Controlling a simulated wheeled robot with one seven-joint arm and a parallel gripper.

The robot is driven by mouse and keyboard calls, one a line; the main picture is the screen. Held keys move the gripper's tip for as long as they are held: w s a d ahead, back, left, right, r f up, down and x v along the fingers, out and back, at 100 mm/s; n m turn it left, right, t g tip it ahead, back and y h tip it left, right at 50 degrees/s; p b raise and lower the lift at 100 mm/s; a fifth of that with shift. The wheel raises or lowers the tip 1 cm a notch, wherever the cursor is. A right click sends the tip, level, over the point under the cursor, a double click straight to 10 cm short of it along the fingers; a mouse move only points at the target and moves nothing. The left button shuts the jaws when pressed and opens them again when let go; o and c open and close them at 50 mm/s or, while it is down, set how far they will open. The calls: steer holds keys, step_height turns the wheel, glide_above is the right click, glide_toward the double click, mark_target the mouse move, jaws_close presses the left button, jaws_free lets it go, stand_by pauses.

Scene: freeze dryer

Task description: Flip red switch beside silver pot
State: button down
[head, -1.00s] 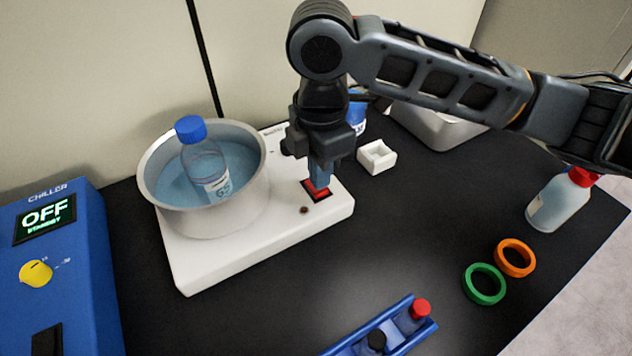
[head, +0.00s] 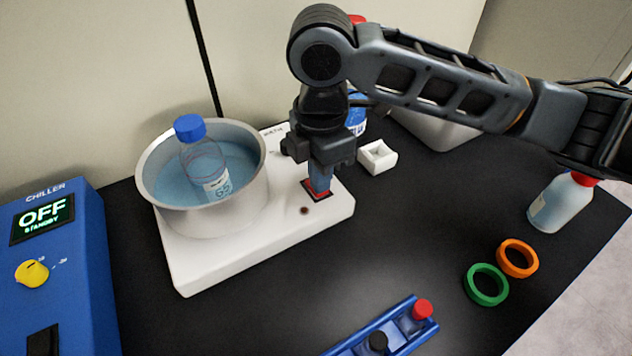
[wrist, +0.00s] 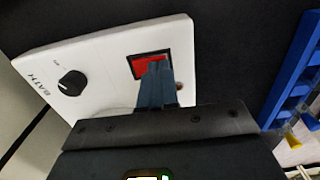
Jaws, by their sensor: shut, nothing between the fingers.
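The red switch (head: 314,194) sits in a black frame on the white bath base (head: 237,256), to the right of the silver pot (head: 167,212). It also shows in the wrist view (wrist: 148,64). My gripper (head: 319,187) is shut and empty, pointing down with its fingertips at the switch and covering part of it. I cannot tell whether they touch it. The pot holds blue liquid and a clear bottle with a blue cap (head: 189,127).
A blue chiller (head: 80,262) reading OFF stands at the left. A small white holder (head: 377,157) is right of the base. Green (head: 486,285) and orange (head: 517,258) rings, a blue rack (head: 400,335) and a red-capped bottle (head: 561,203) lie further right and in front.

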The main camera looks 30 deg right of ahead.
steer(key=shift+s+a+f+b, duration=0.15)
steer(key=shift+f+b, duration=0.2)
steer(key=shift+f, duration=0.3)
step_height(320, 180, up, 7)
steer(key=p, duration=0.6)
steer(key=shift+r, duration=0.2)
stand_by(0.5)
